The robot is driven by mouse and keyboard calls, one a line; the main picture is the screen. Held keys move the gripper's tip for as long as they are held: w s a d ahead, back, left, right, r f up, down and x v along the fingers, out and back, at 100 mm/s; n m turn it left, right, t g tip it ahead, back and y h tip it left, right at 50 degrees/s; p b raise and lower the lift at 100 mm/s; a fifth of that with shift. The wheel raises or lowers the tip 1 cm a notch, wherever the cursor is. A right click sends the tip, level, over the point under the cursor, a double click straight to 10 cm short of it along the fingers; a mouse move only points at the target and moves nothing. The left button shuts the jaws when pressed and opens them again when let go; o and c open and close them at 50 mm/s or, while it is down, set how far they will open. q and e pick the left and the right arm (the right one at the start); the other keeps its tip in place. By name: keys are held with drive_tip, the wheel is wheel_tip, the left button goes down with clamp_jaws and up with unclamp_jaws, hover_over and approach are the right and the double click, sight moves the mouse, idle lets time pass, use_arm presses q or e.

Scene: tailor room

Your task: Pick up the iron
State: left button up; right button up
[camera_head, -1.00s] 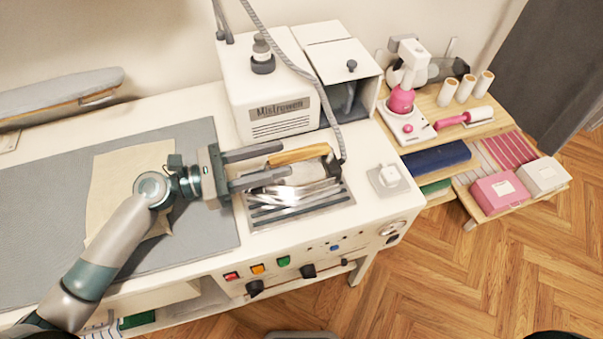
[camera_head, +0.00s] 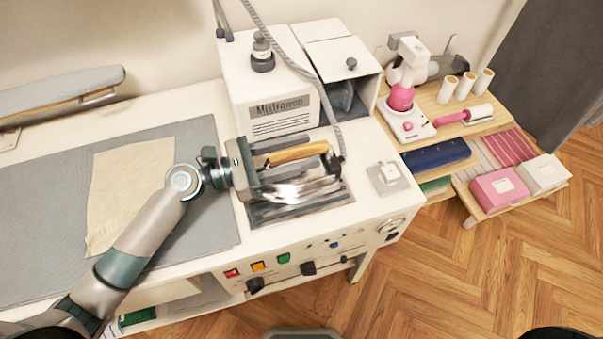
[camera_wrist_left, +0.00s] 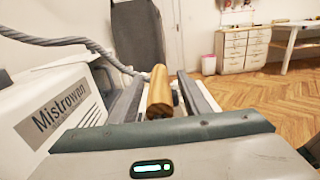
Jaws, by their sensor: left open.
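The iron (camera_head: 303,184) has a wooden handle and a shiny metal body. It rests on the slatted metal plate (camera_head: 275,211) at the right part of the white ironing table. My left gripper (camera_head: 300,165) comes in from the left and is open. Its fingers lie along either side of the wooden handle. In the left wrist view, the wooden handle (camera_wrist_left: 160,93) sits between the two open fingers (camera_wrist_left: 160,100), with space beside it. My right gripper is not in view.
A white steam box (camera_head: 275,92) stands just behind the iron, with a grey hose (camera_head: 290,62) running down to it. A grey mat (camera_head: 60,185) with beige cloth (camera_head: 122,190) lies left. A small white switch block (camera_head: 388,177) sits right.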

use_arm(q)
drive_tip(key=shift+w+d, duration=0.1)
drive_tip(key=shift+d, duration=0.1)
idle(0.3)
clamp_jaws()
idle(1.2)
drive_tip(key=shift+w+r, duration=0.1)
drive_tip(key=shift+r, duration=0.1)
